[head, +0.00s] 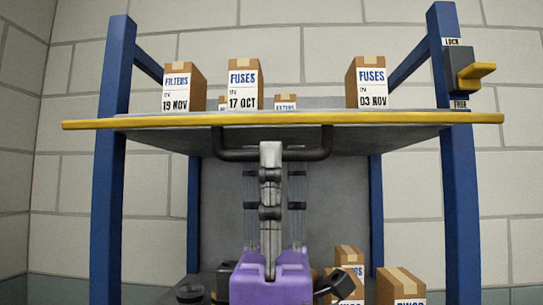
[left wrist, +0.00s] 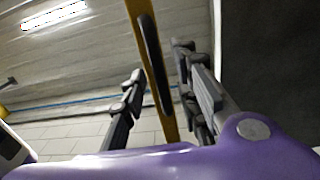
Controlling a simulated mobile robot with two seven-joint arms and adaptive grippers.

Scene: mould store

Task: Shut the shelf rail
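The shelf's front rail (head: 170,123) is a long yellow strip across the head view, with a dark bar handle (head: 225,154) under its middle. My left gripper (head: 270,150) points up from below, its fingertips overlapping the handle in this view. In the left wrist view the fingers (left wrist: 162,88) stand apart, with the yellow rail (left wrist: 134,12) and black handle (left wrist: 152,55) showing between them; contact cannot be told. A dark catch with a yellow lever (head: 478,70) sits on the right post, between the labels LOCK above and FREE below. My right gripper is not in view.
Cartons stand on the shelf, including a Filters box (head: 180,88), two larger Fuses boxes (head: 243,85) (head: 370,84) and smaller ones behind. More cartons (head: 400,285) sit low at the right. Blue posts (head: 108,190) (head: 460,190) flank the shelf.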

